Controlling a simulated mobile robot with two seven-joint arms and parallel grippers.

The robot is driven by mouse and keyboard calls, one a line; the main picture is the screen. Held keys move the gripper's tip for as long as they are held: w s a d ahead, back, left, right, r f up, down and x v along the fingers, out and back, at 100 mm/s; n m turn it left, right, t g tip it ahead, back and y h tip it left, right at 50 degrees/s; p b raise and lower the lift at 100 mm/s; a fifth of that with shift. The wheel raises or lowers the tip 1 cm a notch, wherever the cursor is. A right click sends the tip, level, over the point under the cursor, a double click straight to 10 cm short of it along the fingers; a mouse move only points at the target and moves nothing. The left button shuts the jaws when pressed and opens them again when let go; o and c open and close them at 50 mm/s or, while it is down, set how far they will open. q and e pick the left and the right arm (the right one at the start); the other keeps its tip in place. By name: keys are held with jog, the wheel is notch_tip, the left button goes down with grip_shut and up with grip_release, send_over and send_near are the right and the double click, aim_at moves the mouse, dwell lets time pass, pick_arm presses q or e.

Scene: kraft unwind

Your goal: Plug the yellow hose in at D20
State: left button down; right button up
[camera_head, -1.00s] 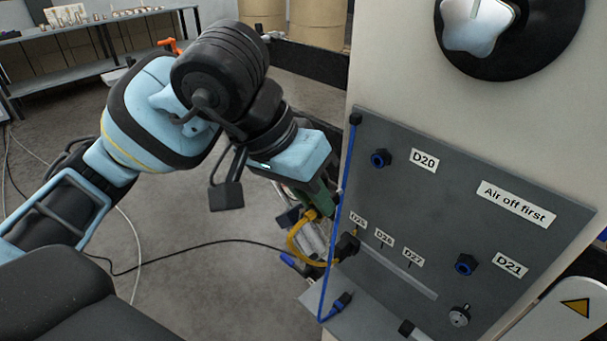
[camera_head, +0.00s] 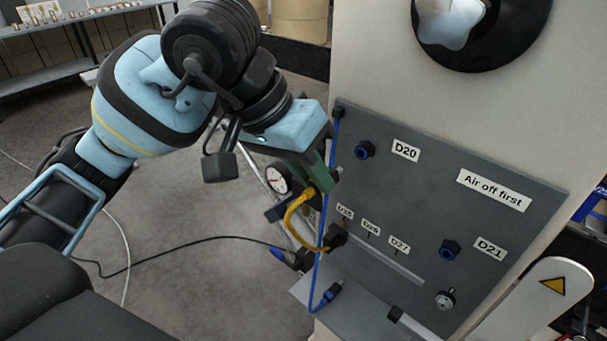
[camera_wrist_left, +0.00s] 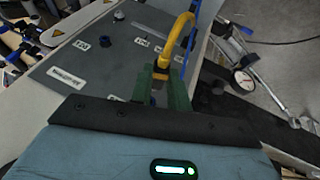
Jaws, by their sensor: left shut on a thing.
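The yellow hose (camera_head: 292,218) hangs as a short loop between my left gripper and a black fitting (camera_head: 335,236) low on the panel, beside the D25 label. My left gripper (camera_head: 325,183) is shut on the hose's end, to the left of the panel and a little below the D20 port. In the left wrist view the green fingers (camera_wrist_left: 166,92) close on the hose's end, and the yellow hose (camera_wrist_left: 181,35) arches away from them. The D20 port (camera_head: 365,150) is a black and blue socket beside its label (camera_head: 405,151), and nothing is in it. My right gripper is not seen.
A blue hose (camera_head: 323,215) runs down the panel's left edge, close to my gripper. The D21 port (camera_head: 449,250) and a metal knob (camera_head: 445,299) sit lower right on the grey panel (camera_head: 400,210). A gauge (camera_head: 277,179) stands behind the gripper.

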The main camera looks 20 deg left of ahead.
aim_at(330, 168)
pick_arm(q)
jog(key=shift+w+d, duration=0.3)
jog(key=shift+w, duration=0.55)
jog(key=shift+w+d+b, duration=0.15)
jog(key=shift+w+d, duration=0.05)
jog(key=shift+w, duration=0.3)
jog(key=shift+w+d+b, duration=0.15)
jog(key=shift+w, duration=0.3)
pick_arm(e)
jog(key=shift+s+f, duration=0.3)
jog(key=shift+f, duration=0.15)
pick_arm(q)
jog(key=shift+w, duration=0.25)
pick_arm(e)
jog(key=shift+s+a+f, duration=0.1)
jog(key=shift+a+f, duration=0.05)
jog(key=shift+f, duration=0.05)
pick_arm(q)
jog(key=shift+w+d+b, duration=0.15)
jog(key=shift+w+b, duration=0.1)
jog(key=shift+b, duration=0.05)
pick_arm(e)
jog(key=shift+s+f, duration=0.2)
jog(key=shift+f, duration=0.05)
pick_arm(q)
jog(key=shift+w+d, duration=0.1)
jog(key=shift+w, duration=0.15)
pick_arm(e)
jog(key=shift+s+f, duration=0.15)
